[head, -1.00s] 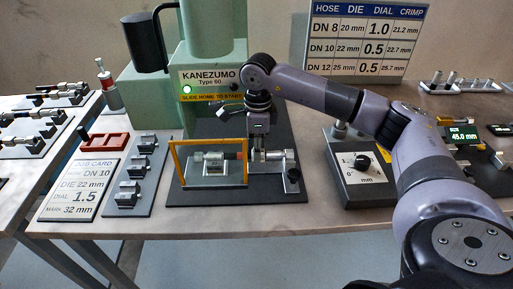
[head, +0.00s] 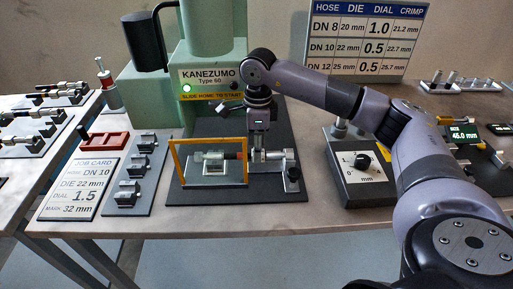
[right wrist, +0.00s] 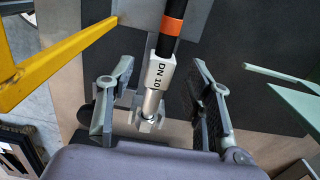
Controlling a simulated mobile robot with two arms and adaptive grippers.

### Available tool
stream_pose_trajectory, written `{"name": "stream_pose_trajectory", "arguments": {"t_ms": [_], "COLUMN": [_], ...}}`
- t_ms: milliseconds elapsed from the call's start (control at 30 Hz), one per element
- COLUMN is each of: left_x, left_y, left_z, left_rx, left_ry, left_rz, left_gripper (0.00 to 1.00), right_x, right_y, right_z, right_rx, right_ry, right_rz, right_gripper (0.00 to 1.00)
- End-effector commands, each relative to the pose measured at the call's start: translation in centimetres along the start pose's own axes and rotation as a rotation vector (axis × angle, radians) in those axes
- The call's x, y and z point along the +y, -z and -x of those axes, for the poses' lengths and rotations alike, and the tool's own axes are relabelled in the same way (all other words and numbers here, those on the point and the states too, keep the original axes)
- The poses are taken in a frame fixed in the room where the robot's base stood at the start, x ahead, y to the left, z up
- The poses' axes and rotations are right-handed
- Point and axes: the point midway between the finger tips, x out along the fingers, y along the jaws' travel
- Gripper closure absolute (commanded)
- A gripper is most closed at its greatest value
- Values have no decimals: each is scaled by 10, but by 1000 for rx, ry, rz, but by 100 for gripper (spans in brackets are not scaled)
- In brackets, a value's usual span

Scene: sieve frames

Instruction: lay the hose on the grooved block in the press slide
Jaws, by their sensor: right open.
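The hose (right wrist: 171,28) is black with an orange band and a silver fitting marked DN 10 (right wrist: 160,75). In the head view the hose (head: 231,155) lies level behind the yellow frame, its fitting (head: 275,155) pointing right. The grooved block (head: 213,167) is in the press slide (head: 235,192), under the left part of the hose; full seating cannot be told. My right gripper (head: 258,157) is low over the fitting. In the right wrist view the gripper (right wrist: 160,100) is open, with fingers on either side of the fitting, apart from it. My left gripper is not in view.
The yellow frame (head: 172,166) stands close left of my right gripper. A black knob post (head: 293,176) stands at the slide's right end. The green press (head: 205,60) is behind. A dial box (head: 365,180) stands right; a tray of dies (head: 128,194) lies left.

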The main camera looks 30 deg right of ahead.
Motion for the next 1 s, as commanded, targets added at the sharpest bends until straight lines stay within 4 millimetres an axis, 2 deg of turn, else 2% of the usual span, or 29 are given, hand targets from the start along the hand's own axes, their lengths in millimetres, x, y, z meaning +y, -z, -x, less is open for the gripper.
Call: {"name": "stream_pose_trajectory", "arguments": {"t_ms": [300, 500, 700, 1000], "left_x": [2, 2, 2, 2], "left_y": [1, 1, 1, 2], "left_z": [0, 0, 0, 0], "left_rx": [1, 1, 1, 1], "left_ry": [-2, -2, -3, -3], "left_rz": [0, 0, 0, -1], "left_gripper": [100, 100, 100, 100], "right_x": [-1, -1, 0, 0], "right_y": [-1, -1, 0, 0], "right_z": [67, 98, 109, 109], "right_rx": [-5, -3, -2, -2], "right_ry": [5, 4, 1, 2], "right_rz": [0, 0, 0, 0], "right_gripper": [52, 52, 52, 52]}}
